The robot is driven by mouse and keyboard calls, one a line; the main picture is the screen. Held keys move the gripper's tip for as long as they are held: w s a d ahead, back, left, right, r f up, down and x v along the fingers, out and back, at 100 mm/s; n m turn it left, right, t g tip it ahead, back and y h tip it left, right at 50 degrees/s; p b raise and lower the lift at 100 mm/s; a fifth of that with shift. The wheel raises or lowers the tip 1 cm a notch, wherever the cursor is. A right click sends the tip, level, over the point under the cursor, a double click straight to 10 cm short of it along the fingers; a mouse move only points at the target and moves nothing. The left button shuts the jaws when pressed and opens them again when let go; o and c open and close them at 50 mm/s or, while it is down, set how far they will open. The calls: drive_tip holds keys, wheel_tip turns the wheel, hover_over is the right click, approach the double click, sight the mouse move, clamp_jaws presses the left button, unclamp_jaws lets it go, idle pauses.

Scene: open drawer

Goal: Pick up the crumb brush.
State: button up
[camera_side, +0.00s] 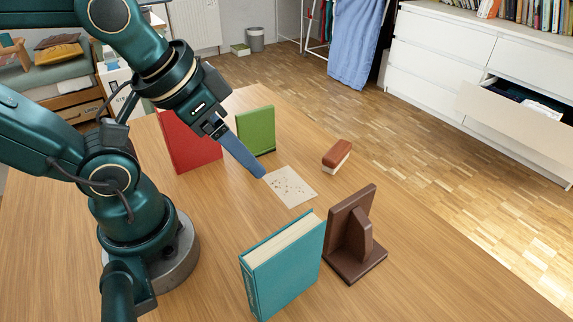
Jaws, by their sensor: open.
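The crumb brush (337,153) lies on the wooden table, right of the middle. It has a reddish-brown back on top and a pale bristle side below. My gripper (263,176) points down and to the right, with its blue fingers near the left edge of a pale square with dark crumbs (290,187). The gripper is open and holds nothing that I can see. It is apart from the brush, to the left of it. From this angle the fingers overlap, so the gap between them is hidden.
A red book (188,143) and a green bookend or book (256,131) stand behind the gripper. A teal book (283,266) and a brown bookend (354,238) stand upright in front. The table right of the brush is clear up to its edge. An open drawer (520,118) is beyond.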

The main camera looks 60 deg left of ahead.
idle(0.4)
drive_tip(key=shift+o, duration=0.5)
drive_tip(key=w+a+r+n+t, duration=0.1)
drive_tip(key=w+r+n+t, duration=0.1)
drive_tip(key=w+r, duration=0.35)
drive_tip(key=n+g+y, duration=0.2)
drive_tip(key=n, duration=0.1)
hover_over(338, 149)
drive_tip(key=s+d, duration=0.1)
wheel_tip(338, 149, down, 12)
drive_tip(key=shift+r, duration=0.2)
drive_tip(key=shift+g, duration=0.7)
drive_tip(key=f, duration=0.4)
drive_tip(key=shift+s+a+f, duration=0.1)
drive_tip(key=shift+s+a, duration=0.1)
drive_tip(key=shift+x, duration=2.5)
